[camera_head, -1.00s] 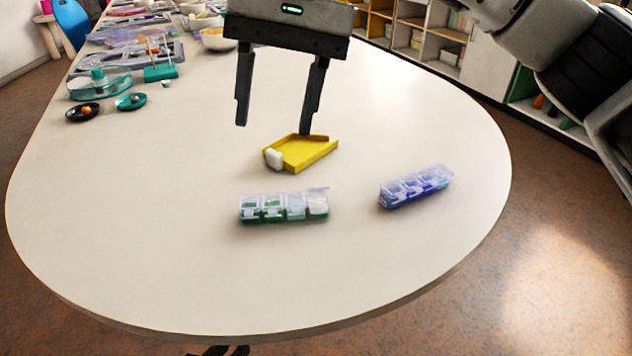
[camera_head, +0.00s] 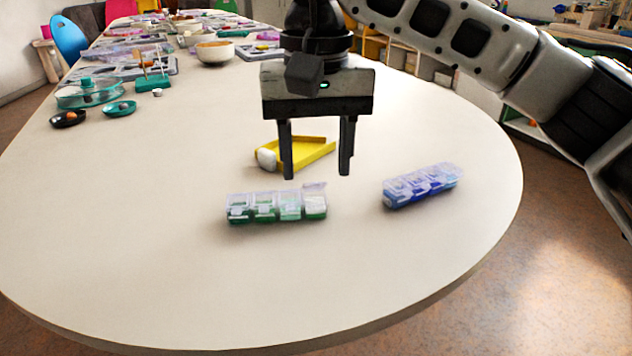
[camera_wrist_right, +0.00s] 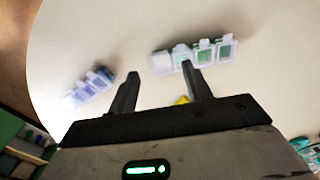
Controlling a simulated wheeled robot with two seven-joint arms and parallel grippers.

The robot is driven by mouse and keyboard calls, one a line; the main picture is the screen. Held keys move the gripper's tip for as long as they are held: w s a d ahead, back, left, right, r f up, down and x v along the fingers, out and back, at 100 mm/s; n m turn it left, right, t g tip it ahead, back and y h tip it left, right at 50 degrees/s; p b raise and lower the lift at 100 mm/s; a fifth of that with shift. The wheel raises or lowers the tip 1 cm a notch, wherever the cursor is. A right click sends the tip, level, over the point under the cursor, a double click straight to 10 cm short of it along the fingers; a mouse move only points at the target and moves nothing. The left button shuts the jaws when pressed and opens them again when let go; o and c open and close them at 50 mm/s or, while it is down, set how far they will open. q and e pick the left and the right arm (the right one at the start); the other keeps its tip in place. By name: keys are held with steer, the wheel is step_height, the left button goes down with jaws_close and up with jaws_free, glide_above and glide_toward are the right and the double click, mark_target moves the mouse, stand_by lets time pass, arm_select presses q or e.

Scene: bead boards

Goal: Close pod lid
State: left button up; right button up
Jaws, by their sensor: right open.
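A clear pod box with green beads (camera_head: 277,207) lies on the table in the head view. Its compartments are in a row, and a clear lid flap sticks up at its right end. It also shows in the right wrist view (camera_wrist_right: 195,56). A second pod box with blue beads (camera_head: 422,186) lies to its right and shows in the wrist view too (camera_wrist_right: 88,89). My right gripper (camera_head: 316,176) is open and empty, with fingers pointing down, above the table behind the green-bead box. In the wrist view its fingertips (camera_wrist_right: 163,72) point towards that box. My left gripper is not in view.
A yellow scoop tray (camera_head: 318,152) with a white piece lies behind the right gripper's fingers. Small dark and teal dishes (camera_head: 119,108), a teal stand (camera_head: 152,84) and a bowl (camera_head: 215,52) stand farther back. The front of the table is clear.

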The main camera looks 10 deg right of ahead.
mark_target(314, 185)
steer(key=shift+f, duration=1.1)
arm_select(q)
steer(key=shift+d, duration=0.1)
